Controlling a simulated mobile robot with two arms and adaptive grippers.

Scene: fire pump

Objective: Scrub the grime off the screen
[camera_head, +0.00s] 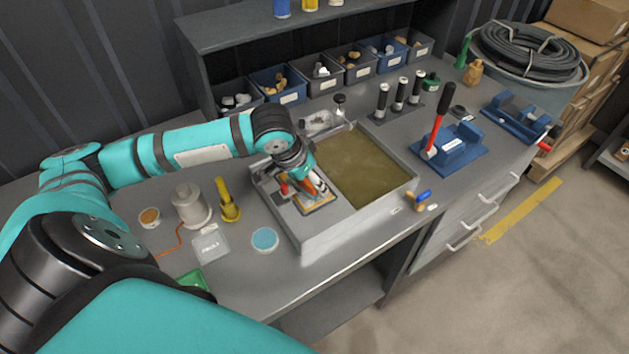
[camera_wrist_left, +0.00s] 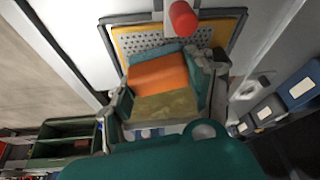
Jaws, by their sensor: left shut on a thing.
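The screen (camera_wrist_left: 205,33) is a grey perforated plate in a yellow-orange frame; in the head view the framed screen (camera_head: 320,207) lies at the near left end of the grey sink unit. My left gripper (camera_head: 308,184) is over it, shut on an orange scrubber. In the left wrist view the orange scrubber (camera_wrist_left: 160,76) is between the fingers, with a teal strip along its far edge, over the screen. I cannot tell whether it touches the screen. The gripper and scrubber hide part of the screen, and I cannot make out the grime. My right gripper is not in view.
A red knob (camera_head: 284,188) stands beside the screen. The basin (camera_head: 365,165) of murky olive liquid adjoins it on the right. A yellow part (camera_head: 227,205), a grey cylinder (camera_head: 190,203) and a blue disc (camera_head: 265,239) stand to the left. Bins (camera_head: 318,78) line the back.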

